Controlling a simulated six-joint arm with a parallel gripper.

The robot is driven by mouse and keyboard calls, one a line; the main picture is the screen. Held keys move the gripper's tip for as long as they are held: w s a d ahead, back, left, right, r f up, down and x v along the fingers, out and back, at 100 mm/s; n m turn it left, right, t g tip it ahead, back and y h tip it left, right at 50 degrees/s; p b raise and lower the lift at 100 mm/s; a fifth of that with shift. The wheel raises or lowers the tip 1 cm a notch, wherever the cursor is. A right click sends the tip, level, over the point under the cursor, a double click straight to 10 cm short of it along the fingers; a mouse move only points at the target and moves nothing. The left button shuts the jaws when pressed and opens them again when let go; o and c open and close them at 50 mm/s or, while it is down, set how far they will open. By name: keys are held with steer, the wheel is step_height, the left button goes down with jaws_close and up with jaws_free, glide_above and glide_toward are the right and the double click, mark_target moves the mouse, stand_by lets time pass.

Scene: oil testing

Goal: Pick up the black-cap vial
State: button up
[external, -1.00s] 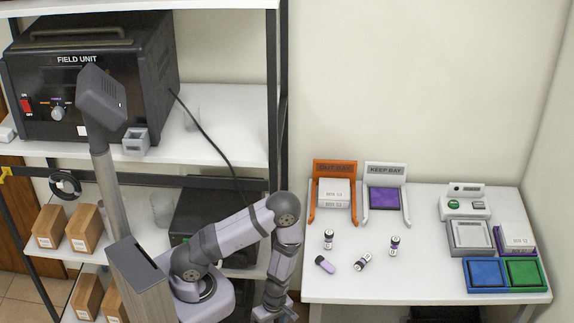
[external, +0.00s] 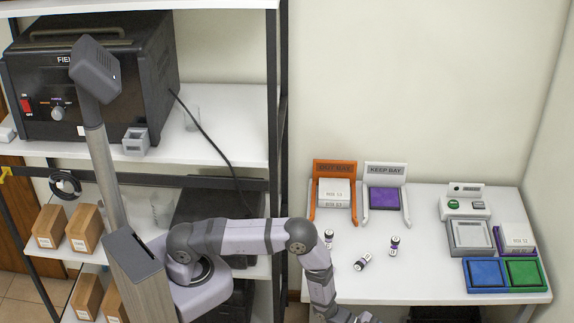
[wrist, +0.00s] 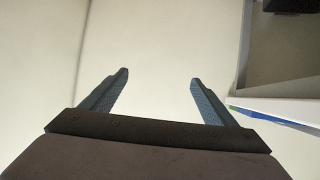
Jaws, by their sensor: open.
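Several small vials stand or lie on the white table in the external view. One upright vial (external: 329,238) with a dark top is close to my arm. Another upright vial (external: 395,246) with a dark top stands farther right. A vial (external: 362,261) lies on its side between them. They are too small to tell which cap is black. My gripper is open and empty in the wrist view (wrist: 158,80), its fingers wide apart against a pale surface. In the external view my gripper is low at the table's front edge, partly cut off. No vial shows in the wrist view.
An orange bay (external: 313,205) and a white bay (external: 405,205) stand at the table's back. The table's front middle is clear. Shelves stand left.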

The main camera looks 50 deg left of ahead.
steer(key=w+a+r+t+p, duration=0.2)
steer(key=w+a+r+p, duration=0.2)
steer(key=r, duration=0.5)
steer(key=n+t+y+p, duration=0.4)
steer(key=n+t+y, duration=0.1)
steer(key=n+y, duration=0.35)
glide_above(304, 282)
steer(key=w+d, duration=0.5)
steer(key=d, duration=0.7)
steer(key=shift+s+f+n+h, duration=0.1)
steer(key=shift+f+n+h, duration=0.25)
steer(key=shift+f, duration=0.1)
steer(key=s+a+n+y, duration=0.1)
steer(key=a, duration=0.3)
steer(key=s+a+n+t+y, duration=0.1)
steer(key=s+a, duration=0.1)
steer(key=a, duration=0.2)
steer(key=s+a+n+y, duration=0.1)
steer(key=a+y, duration=0.1)
steer(key=a, duration=0.2)
steer(key=shift+s+f+n+t, duration=0.1)
steer(key=shift+s+n+t, duration=0.2)
steer(key=shift+s+n, duration=0.1)
steer(key=shift+b+x, duration=1.3)
steer(key=shift+x, duration=2.5)
steer(key=shift+d, duration=0.15)
steer(key=shift+c, duration=0.5)
steer(key=c, duration=1)
